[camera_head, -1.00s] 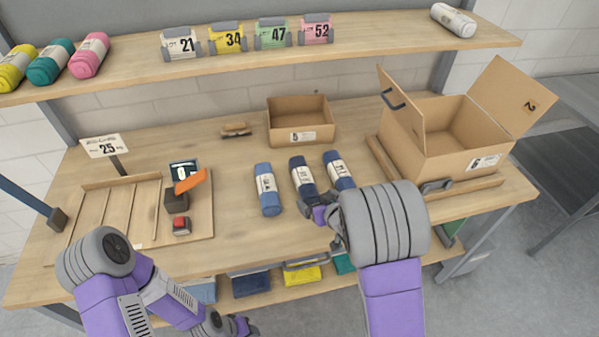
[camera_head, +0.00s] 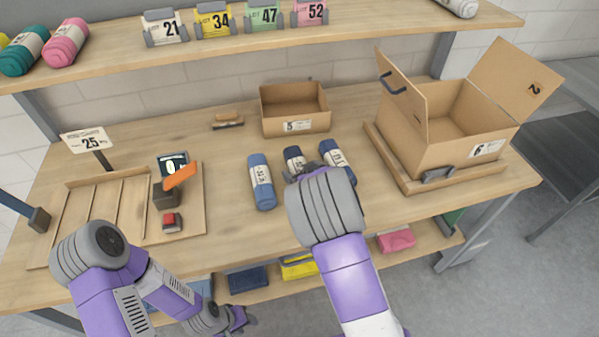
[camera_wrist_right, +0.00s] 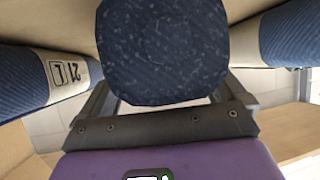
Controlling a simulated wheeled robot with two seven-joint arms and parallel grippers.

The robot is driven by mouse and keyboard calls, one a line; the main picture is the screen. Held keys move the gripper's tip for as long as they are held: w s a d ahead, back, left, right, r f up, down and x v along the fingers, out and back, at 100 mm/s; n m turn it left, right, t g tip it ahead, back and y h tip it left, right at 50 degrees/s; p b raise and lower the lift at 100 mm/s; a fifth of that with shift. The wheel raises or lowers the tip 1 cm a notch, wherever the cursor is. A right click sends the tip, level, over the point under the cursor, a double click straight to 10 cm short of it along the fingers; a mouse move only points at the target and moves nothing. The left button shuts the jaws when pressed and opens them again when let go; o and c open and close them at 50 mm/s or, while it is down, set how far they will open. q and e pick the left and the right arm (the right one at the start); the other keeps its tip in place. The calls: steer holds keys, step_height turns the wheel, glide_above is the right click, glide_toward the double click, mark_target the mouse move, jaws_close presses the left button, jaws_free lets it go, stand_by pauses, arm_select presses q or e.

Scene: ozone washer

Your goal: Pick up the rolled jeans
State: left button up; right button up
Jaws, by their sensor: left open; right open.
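Three rolled jeans lie side by side on the table: a lighter blue roll (camera_head: 262,184), a dark navy middle roll (camera_head: 294,157) and a dark blue right roll (camera_head: 338,158), each with a white label band. My right gripper (camera_head: 302,172) is open at the middle roll's near part, and its arm hides that part. In the right wrist view the navy roll's round end (camera_wrist_right: 162,45) fills the space between the open fingers; I cannot tell whether they touch it. My left gripper (camera_head: 238,318) is open and empty, low in front of the table's front edge.
An open cardboard box (camera_head: 470,150) stands at the right and a small box (camera_head: 296,123) behind the rolls. A divided wooden tray (camera_head: 100,222) and a 25 sign (camera_head: 88,141) are at the left. A shelf (camera_head: 240,50) runs above the back.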

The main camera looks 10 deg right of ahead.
mark_target(302, 170)
steer(key=shift+w, duration=0.1)
steer(key=shift+c, duration=0.2)
steer(key=c, duration=1.5)
steer(key=shift+r, duration=0.4)
steer(key=shift+c, duration=0.9)
step_height(302, 170, up, 9)
steer(key=p, duration=0.2)
steer(key=shift+r+p, duration=0.15)
steer(key=shift+p, duration=0.2)
